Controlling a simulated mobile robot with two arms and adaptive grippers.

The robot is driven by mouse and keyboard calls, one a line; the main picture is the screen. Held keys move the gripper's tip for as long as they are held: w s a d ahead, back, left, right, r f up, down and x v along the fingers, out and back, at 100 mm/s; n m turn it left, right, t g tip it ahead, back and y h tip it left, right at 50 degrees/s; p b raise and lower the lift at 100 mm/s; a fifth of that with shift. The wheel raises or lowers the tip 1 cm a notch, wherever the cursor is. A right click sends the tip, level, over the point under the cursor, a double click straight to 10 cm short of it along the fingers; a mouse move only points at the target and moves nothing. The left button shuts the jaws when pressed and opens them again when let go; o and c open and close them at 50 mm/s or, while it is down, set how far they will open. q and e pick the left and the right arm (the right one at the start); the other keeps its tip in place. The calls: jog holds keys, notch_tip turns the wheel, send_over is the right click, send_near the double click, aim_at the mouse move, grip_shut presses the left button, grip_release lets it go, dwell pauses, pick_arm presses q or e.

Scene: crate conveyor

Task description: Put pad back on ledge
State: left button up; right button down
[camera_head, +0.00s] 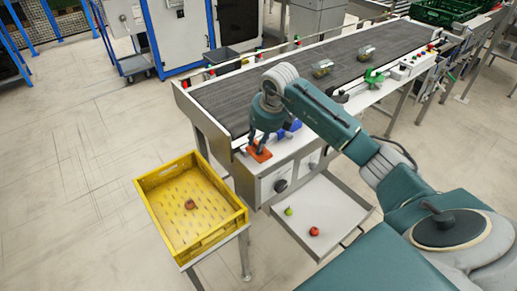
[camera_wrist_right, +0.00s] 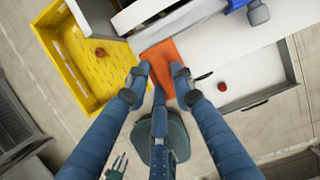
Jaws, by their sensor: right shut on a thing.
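The orange pad (camera_head: 259,152) is at the near left end of the conveyor's front side. My right gripper (camera_head: 260,143) is shut on it from above. My left gripper is not in the head view.
A yellow crate (camera_head: 147,201) with a reddish-brown piece (camera_head: 190,204) stands to the left. Below the conveyor, an open white tray (camera_head: 338,204) holds a red piece (camera_head: 314,231) and a green one (camera_head: 288,211).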

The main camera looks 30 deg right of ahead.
notch_tip(320, 180, down, 3)
jog(key=shift+s+r+p, duration=0.1)
jog(key=shift+r+p, duration=0.05)
jog(key=shift+p, duration=0.2)
jog(key=shift+f, duration=0.55)
jog(key=c, duration=1.5)
grip_release()
jog(key=shift+f, duration=0.1)
jog(key=shift+r, duration=0.45)
jog(key=b+v, duration=0.2)
jog(key=v, duration=0.9)
jog(key=shift+s+r, duration=0.15)
jog(key=shift+r, duration=0.05)
